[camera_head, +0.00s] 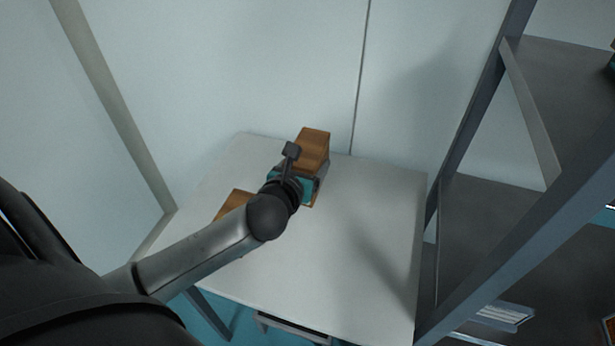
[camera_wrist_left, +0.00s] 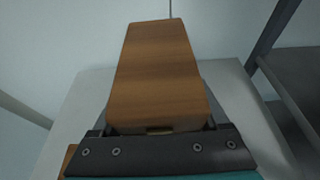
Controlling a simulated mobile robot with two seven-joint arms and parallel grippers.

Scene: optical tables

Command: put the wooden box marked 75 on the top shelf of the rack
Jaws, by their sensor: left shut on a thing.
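A wooden box (camera_head: 313,146) is at the far part of the white table, held in my left gripper (camera_head: 317,172). It also fills the middle of the left wrist view (camera_wrist_left: 157,75), where the left gripper (camera_wrist_left: 160,135) is shut on it. No marking shows on its visible faces, so I cannot tell its number. I cannot tell whether it touches the table. A second wooden box (camera_head: 234,199) lies on the table to the left, partly behind my left arm. The rack (camera_head: 480,130) stands at the right with several shelves; an upper shelf (camera_head: 570,90) shows in part. My right gripper is not in view.
The white table (camera_head: 370,230) is clear in its right half. The rack's grey post and brace (camera_head: 530,110) stand close to the table's right edge. A wall is right behind the table. Small items (camera_head: 505,314) lie low on the rack.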

